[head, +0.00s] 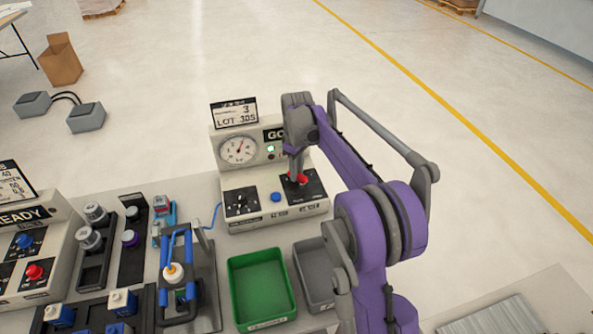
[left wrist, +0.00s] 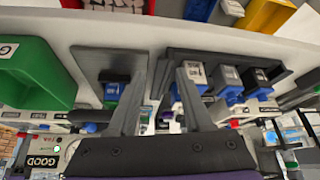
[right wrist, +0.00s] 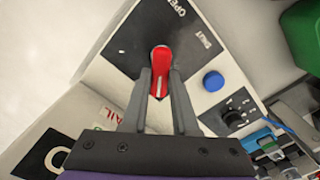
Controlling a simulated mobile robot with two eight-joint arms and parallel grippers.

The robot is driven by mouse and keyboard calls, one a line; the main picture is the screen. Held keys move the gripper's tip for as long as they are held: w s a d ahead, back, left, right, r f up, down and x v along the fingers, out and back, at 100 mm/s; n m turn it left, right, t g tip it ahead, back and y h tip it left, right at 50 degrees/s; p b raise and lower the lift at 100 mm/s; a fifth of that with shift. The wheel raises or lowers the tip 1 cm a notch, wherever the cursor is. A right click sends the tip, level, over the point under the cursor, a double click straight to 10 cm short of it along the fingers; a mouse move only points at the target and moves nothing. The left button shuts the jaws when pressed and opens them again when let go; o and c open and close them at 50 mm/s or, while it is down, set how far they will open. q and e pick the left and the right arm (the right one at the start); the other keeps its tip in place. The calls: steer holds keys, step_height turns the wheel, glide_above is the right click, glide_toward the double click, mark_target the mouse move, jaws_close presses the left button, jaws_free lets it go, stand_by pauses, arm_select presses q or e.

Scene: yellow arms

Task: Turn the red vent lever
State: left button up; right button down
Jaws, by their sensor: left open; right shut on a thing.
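The red vent lever (head: 299,178) sits on a black plate at the right of the grey test box (head: 264,211) in the head view. In the right wrist view the red lever (right wrist: 161,58) lies between the fingers of my right gripper (right wrist: 161,88), which is shut on it. The plate carries the printed words OPEN and SHUT. My right gripper's fingers partly hide the lever in the head view.
The box has a round gauge (head: 238,150), a lit green lamp (head: 270,149), a blue button (head: 276,197) and a black knob (head: 240,202). A green bin (head: 261,289) and a grey bin (head: 313,275) stand in front. Racks and a second box crowd the left.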

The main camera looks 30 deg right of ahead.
steer(key=m, duration=0.2)
steer(key=d+m, duration=0.1)
steer(key=m, duration=0.1)
steer(key=shift+w, duration=0.1)
steer(key=m, duration=0.4)
steer(key=shift+d+m, duration=0.35)
steer(key=shift+m, duration=0.05)
steer(key=m, duration=0.4)
steer(key=shift+s+d, duration=0.25)
steer(key=shift+d, duration=0.15)
steer(key=shift+s+d+m+b, duration=0.1)
steer(key=shift+s+m+b, duration=0.05)
steer(key=shift+m, duration=0.85)
steer(key=shift+s+d+m+b, duration=0.1)
steer(key=shift+m+b, duration=0.05)
steer(key=shift+m, duration=0.85)
steer(key=c, duration=0.7)
jaws_free()
